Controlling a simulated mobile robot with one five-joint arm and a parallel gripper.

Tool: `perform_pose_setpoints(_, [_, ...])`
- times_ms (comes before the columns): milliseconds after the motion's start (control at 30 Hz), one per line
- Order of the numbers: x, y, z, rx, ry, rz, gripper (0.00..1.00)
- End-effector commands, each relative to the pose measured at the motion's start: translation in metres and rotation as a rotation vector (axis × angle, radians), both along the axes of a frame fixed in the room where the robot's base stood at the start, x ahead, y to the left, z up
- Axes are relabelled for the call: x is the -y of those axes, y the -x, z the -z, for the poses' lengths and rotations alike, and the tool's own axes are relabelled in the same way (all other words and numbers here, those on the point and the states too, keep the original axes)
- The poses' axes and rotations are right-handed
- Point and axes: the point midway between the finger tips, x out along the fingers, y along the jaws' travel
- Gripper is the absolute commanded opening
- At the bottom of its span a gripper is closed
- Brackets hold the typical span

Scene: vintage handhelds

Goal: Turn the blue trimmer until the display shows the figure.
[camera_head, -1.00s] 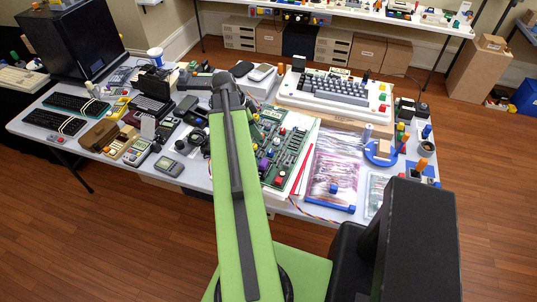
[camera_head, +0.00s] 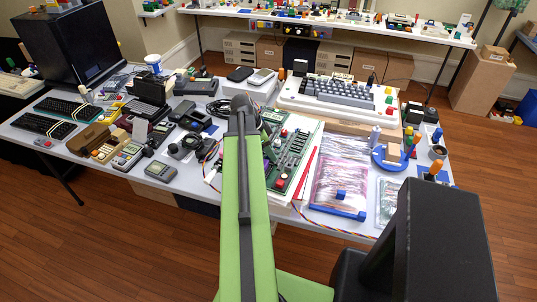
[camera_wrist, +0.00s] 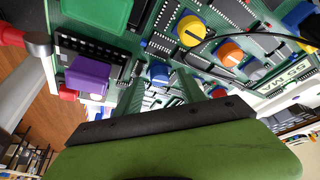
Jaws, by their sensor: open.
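The green circuit board (camera_head: 292,160) lies on the table just right of my arm in the head view. It fills much of the wrist view (camera_wrist: 140,45). A small blue knob (camera_wrist: 159,72) stands on it just ahead of my gripper (camera_wrist: 178,88), apart from it as far as I can tell. A larger blue knob (camera_wrist: 298,22) is at the upper right, so I cannot tell surely which is the trimmer. My gripper is open; its fingertips are hard to make out. A green rectangular panel (camera_wrist: 95,12) shows no readable figure. My arm hides the board's left part in the head view.
A yellow knob (camera_wrist: 190,29), an orange knob (camera_wrist: 229,53) and a purple block (camera_wrist: 87,75) crowd the board. A red knob (camera_wrist: 218,92) is close by my gripper. A beige keyboard (camera_head: 340,92) stands behind the board, and bagged parts (camera_head: 342,185) lie right of it.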

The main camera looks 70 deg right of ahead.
Motion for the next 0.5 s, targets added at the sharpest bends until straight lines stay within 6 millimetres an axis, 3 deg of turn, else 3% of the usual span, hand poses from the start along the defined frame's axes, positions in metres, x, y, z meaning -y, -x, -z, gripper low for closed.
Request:
perform_pose_setpoints(67, [0.0,0.0001,-0.0004,0.0,0.0,0.0,0.47])
perform_pose_setpoints(400, [-0.0001,0.0004,-0.0003,0.0,0.0,0.001,0.02])
perform_pose_setpoints(500, [-0.0001,0.0005,-0.0002,0.0,0.0,0.001,0.0])
